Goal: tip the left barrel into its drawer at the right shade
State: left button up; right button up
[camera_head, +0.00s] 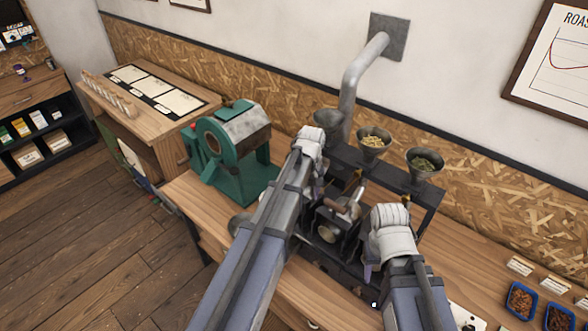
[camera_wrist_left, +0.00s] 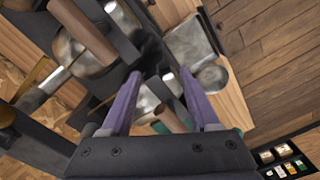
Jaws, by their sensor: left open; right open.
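The black roaster frame (camera_head: 428,205) stands on the wooden bench. A metal barrel (camera_head: 330,232) with a wooden handle shows between my arms. The left barrel is largely hidden behind my left arm in the head view. My left gripper (camera_head: 317,190) is over the frame's left part. In the left wrist view its purple fingers (camera_wrist_left: 160,77) are apart, with a wooden handle (camera_wrist_left: 165,118) and bright metal between and below them; I cannot tell whether they touch. Another barrel (camera_wrist_left: 85,48) is at upper left there. My right gripper (camera_head: 371,268) is open at the frame's right front. The drawers' contents are hidden.
Three funnels stand above the frame: left (camera_head: 328,120), middle with pale beans (camera_head: 374,140), right with greenish beans (camera_head: 425,161). A green machine (camera_head: 232,150) is to the left. Blue trays of brown beans (camera_head: 521,299) sit at the bench's right.

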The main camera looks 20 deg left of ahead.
pick_arm(q)
jog(key=w+a+r+n+p, duration=0.1)
jog(key=w+a, duration=0.1)
jog(key=w+a+r+n+p, duration=0.1)
jog(key=a+r, duration=0.1)
jog(key=w+a+r+n+p, duration=0.1)
jog(key=w, duration=0.1)
jog(key=shift+w+a+r, duration=0.15)
jog(key=shift+w+a, duration=0.15)
jog(key=shift+a, duration=0.1)
jog(key=shift+w+a+r+n, duration=0.15)
jog(key=shift+w+a+n, duration=0.05)
jog(key=shift+a+n, duration=0.25)
pick_arm(e)
notch_tip(320, 180, up, 4)
jog(key=shift+r, duration=0.25)
pick_arm(q)
jog(key=shift+d+f, duration=0.1)
jog(key=shift+f, duration=0.1)
pick_arm(e)
jog(key=shift+f, duration=0.1)
pick_arm(q)
notch_tip(320, 180, down, 8)
jog(key=b, duration=0.8)
jog(key=shift+r, duration=0.2)
pick_arm(e)
notch_tip(320, 180, down, 8)
jog(key=shift+r, duration=0.2)
pick_arm(q)
grip_shut()
